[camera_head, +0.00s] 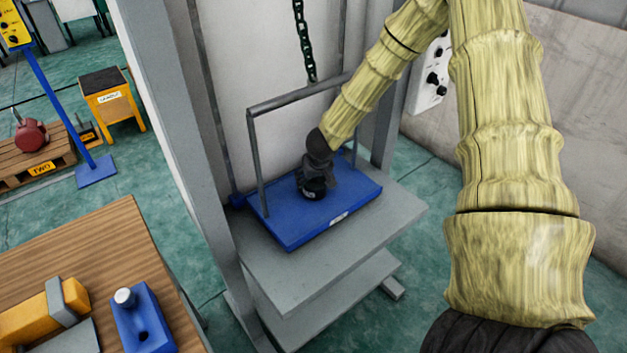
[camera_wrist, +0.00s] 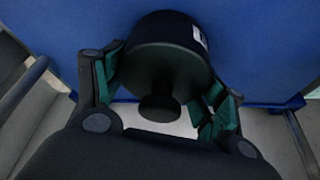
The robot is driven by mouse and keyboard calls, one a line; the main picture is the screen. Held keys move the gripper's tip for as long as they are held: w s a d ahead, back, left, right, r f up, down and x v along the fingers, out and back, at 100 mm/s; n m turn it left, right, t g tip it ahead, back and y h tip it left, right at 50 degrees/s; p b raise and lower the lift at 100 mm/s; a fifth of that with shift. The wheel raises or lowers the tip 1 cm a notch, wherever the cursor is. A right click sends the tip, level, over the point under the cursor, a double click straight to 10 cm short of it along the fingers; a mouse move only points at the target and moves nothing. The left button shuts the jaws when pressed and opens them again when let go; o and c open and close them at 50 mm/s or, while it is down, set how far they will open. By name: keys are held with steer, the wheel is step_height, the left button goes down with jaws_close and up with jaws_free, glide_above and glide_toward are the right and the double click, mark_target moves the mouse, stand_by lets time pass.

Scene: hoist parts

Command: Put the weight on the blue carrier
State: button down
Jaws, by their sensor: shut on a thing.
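The weight (camera_wrist: 165,55) is a black cylinder with a small knob and a white label, seen large in the wrist view between the green-padded fingers. My gripper (camera_wrist: 160,85) is shut on it. In the head view the dark weight (camera_head: 314,188) shows below my gripper (camera_head: 318,172), over the middle of the blue carrier (camera_head: 290,233). The carrier is a flat blue platform with a grey bar frame, below a hanging chain; its blue surface also fills the wrist view (camera_wrist: 60,25). Whether the weight's base touches the carrier cannot be told.
The carrier sits on a grey shelf (camera_head: 290,270) between grey uprights (camera_head: 185,130). The carrier's bar frame (camera_head: 295,98) and the chain (camera_head: 303,40) stand close to my arm. A wooden table (camera_head: 90,240) with a blue block (camera_head: 143,322) is at lower left.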

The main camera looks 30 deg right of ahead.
mark_target(318, 188)
steer(key=shift+c, duration=0.9)
jaws_free()
steer(key=shift+r, duration=0.15)
steer(key=p+v, duration=0.1)
steer(key=v, duration=1.1)
